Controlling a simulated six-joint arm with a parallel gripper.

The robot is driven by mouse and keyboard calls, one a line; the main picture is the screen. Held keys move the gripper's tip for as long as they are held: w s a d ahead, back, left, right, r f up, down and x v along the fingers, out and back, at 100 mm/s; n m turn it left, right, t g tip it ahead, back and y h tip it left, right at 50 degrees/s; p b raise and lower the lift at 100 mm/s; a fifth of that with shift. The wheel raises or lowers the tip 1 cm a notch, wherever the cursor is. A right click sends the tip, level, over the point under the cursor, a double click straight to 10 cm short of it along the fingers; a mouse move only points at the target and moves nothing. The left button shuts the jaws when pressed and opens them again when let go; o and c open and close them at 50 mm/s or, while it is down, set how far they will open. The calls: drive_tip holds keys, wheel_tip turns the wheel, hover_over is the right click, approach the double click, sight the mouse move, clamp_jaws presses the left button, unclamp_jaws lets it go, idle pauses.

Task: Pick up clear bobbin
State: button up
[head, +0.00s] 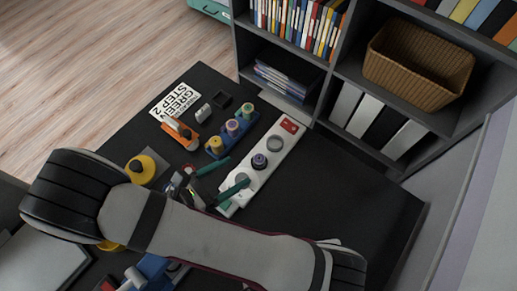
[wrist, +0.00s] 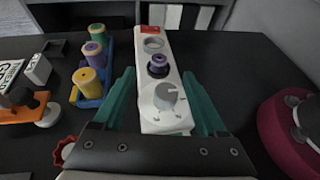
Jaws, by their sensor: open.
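A long white holder (wrist: 180,62) runs away from my gripper, with a red block (wrist: 150,29) at its far end. On it are a grey ring-shaped piece (wrist: 153,44), a dark purple bobbin (wrist: 158,66) and a grey round piece (wrist: 166,97) with a light mark. I cannot tell for certain which piece is the clear bobbin. My gripper (wrist: 158,77) is open, its teal fingers on either side of the holder's near part, apart from the pieces. In the head view, my gripper (head: 224,178) is over the near end of the holder (head: 252,181); my arm hides what lies beneath it.
A blue rack (head: 247,121) with several coloured thread spools stands left of the holder. An orange tool (head: 178,136), a white block (head: 203,113) and a yellow object (head: 147,162) lie further left. A dark red round object (wrist: 285,118) is close on the right.

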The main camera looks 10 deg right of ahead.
sight(257, 160)
drive_tip(key=x, duration=0.8)
drive_tip(key=shift+d+f, duration=0.1)
drive_tip(key=shift+f, duration=0.3)
clamp_jaws()
